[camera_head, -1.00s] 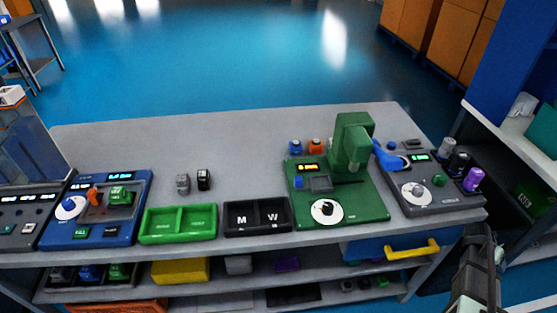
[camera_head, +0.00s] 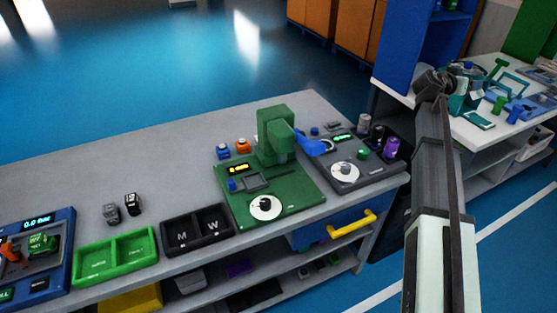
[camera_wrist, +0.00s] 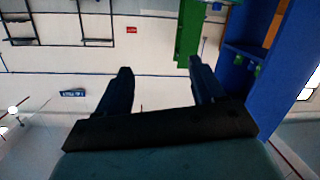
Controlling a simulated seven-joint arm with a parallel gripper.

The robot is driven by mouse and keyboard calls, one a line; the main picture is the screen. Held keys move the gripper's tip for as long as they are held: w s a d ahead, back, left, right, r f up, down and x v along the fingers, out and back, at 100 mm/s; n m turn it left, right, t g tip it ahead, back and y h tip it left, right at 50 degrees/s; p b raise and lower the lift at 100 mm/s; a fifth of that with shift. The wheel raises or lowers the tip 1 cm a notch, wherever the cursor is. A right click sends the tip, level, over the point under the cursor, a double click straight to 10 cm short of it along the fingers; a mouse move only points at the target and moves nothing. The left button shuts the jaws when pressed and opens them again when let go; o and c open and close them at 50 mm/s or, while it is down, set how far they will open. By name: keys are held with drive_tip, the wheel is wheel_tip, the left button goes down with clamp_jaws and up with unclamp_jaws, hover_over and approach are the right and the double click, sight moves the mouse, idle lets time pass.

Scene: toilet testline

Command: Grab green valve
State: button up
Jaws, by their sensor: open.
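Green T-shaped parts that may be valves stand on the white side table at the right of the head view, one at the back (camera_head: 499,67) and one nearer (camera_head: 499,104). Another green valve-like part (camera_head: 42,243) sits on the blue test station (camera_head: 65,222) at the far left. I cannot tell which is the green valve. My gripper (camera_wrist: 158,70) is open and empty in the wrist view, facing the walls and a blue shelf, touching nothing. In the head view my arm reaches up on the right; its end is hard to separate from the teal things there.
The grey workbench (camera_head: 170,160) holds a green press (camera_head: 275,135), a dark scale (camera_head: 370,175), a green tray (camera_head: 116,252) and a black tray (camera_head: 197,228). Blue floor lies open behind the bench.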

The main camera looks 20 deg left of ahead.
drive_tip(key=w+a+r+t, duration=0.1)
drive_tip(key=a+r, duration=0.3)
drive_tip(key=r, duration=0.3)
drive_tip(key=w+a+m+y, duration=0.1)
drive_tip(key=a+m+y, duration=0.15)
drive_tip(key=a, duration=1.35)
drive_tip(key=s+a+f+m+g+y, duration=0.1)
drive_tip(key=s+a+f+y, duration=0.35)
drive_tip(key=a, duration=1.05)
drive_tip(key=s+a+f+g, duration=0.2)
drive_tip(key=s+a, duration=0.5)
drive_tip(key=a, duration=0.9)
drive_tip(key=s+a+f+m+g+y, duration=0.1)
drive_tip(key=s+a+f+y, duration=0.3)
drive_tip(key=a, duration=1.1)
drive_tip(key=s+a+f+g, duration=0.2)
drive_tip(key=s+a+f, duration=0.1)
drive_tip(key=s+a, duration=1.25)
drive_tip(key=g, duration=0.7)
hover_over(36, 238)
wheel_tip(36, 238, down, 6)
drive_tip(key=shift+n, duration=0.35)
drive_tip(key=f, duration=0.7)
drive_tip(key=shift+s+a+f, duration=0.15)
drive_tip(key=shift+s+f, duration=0.15)
drive_tip(key=shift+w+f, duration=0.15)
drive_tip(key=shift+f, duration=1.2)
drive_tip(key=shift+w+f, duration=0.1)
drive_tip(key=shift+f, duration=1.25)
